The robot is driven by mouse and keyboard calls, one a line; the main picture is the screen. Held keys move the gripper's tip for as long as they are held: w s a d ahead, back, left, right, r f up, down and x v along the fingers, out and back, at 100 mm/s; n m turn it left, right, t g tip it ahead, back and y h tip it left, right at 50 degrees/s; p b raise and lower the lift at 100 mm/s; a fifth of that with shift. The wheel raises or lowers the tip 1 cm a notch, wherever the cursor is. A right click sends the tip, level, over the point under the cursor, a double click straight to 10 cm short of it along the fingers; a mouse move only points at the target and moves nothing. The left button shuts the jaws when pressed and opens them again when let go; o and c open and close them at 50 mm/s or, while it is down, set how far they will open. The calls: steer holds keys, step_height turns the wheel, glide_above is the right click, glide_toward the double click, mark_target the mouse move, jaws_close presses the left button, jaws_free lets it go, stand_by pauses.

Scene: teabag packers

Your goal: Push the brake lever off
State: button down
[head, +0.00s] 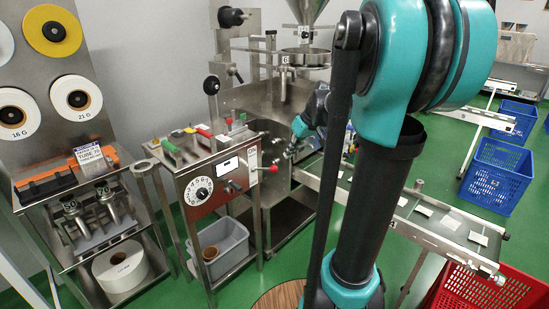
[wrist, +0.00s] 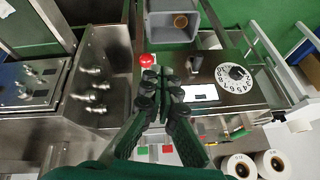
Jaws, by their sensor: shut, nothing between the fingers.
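A lever with a red ball knob (head: 273,169) sticks out from the right side of the front control panel; it may be the brake lever, though no label is readable. The red knob also shows in the wrist view (wrist: 146,60), just past my left fingertip. My gripper (head: 290,152) is shut and empty, a little above and to the right of the knob in the head view. In the wrist view its fingertips (wrist: 160,80) are together over the panel's edge. I cannot tell whether they touch the knob. The lever's shaft is mostly hidden behind the fingers in the wrist view.
The panel carries a numbered dial (head: 199,191), a small display (head: 228,166) and a black knob (wrist: 196,62). Colored handles (head: 204,132) sit on the cabinet top. A grey bin (head: 232,238) stands below. A conveyor (head: 425,217) runs to the right, near a red crate (head: 478,292).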

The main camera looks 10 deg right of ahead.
steer(key=w+d+r+n+y, duration=0.1)
steer(key=w+r, duration=0.3)
steer(key=w, duration=0.2)
steer(key=shift+w+d+r+n, duration=0.2)
steer(key=shift+w+r+n, duration=0.1)
steer(key=shift+w, duration=0.1)
steer(key=shift+f, duration=0.1)
steer(key=x, duration=0.4)
steer(key=s+x, duration=0.1)
steer(key=x, duration=0.3)
steer(key=f+x, duration=0.1)
steer(key=x, duration=0.3)
steer(key=shift+s+d, duration=0.3)
steer(key=shift+d, duration=0.1)
steer(key=shift+s+f, duration=0.2)
steer(key=shift+f, duration=0.25)
steer(key=shift+f, duration=0.1)
